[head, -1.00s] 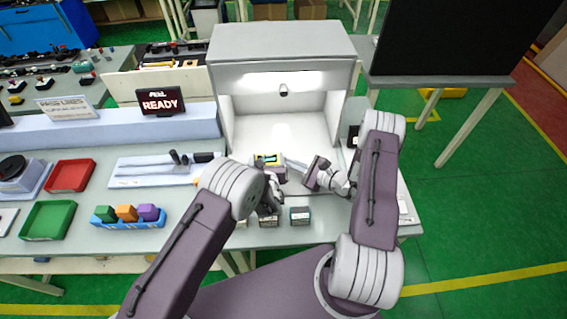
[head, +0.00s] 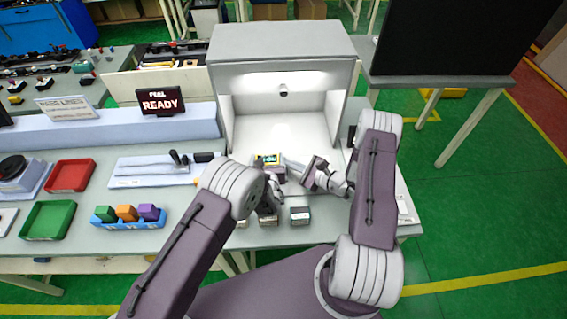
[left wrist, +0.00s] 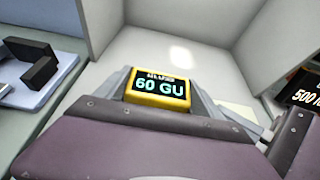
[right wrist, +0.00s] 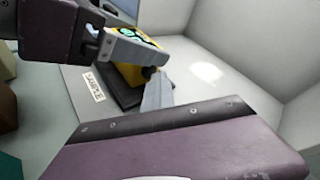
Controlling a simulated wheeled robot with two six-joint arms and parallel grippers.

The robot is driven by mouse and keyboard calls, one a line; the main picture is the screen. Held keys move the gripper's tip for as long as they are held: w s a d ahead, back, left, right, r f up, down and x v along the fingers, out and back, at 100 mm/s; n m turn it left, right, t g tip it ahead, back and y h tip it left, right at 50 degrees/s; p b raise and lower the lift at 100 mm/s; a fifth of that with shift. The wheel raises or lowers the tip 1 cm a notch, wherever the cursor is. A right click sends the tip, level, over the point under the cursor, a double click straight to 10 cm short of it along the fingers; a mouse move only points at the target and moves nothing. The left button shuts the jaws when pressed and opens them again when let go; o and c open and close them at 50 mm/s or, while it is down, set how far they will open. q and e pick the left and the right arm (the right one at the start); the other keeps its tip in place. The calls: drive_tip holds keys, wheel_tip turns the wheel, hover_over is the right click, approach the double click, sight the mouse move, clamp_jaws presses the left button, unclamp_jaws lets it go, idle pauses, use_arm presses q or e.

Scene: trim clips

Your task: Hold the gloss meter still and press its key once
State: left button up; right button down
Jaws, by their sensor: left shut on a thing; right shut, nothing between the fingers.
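The gloss meter (head: 271,160) is a small yellow block standing at the front of the lit booth. Its display reads 60 GU in the left wrist view (left wrist: 160,87). My left gripper (left wrist: 162,92) is shut on the gloss meter, one finger on each side. My right gripper (head: 290,163) is shut and empty, its fingertips at the meter's right side. In the right wrist view, the right fingertips (right wrist: 157,84) are close to a small dark round part (right wrist: 150,72) on the meter, perhaps the key. I cannot tell whether they touch it.
The white light booth (head: 282,42) encloses the space behind the meter. A label reading SAMPLE (right wrist: 95,88) lies beside a dark plate (right wrist: 118,90) under the meter. A sign (head: 160,101) reads READY.

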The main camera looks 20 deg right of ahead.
drive_tip(key=shift+s+d, duration=0.25)
drive_tip(key=shift+d, duration=0.6)
drive_tip(key=shift+s+d, duration=0.25)
drive_tip(key=shift+d, duration=0.55)
drive_tip(key=shift+s+d, duration=0.2)
drive_tip(key=shift+d, duration=0.65)
drive_tip(key=shift+s+d, duration=0.25)
drive_tip(key=shift+d, duration=0.55)
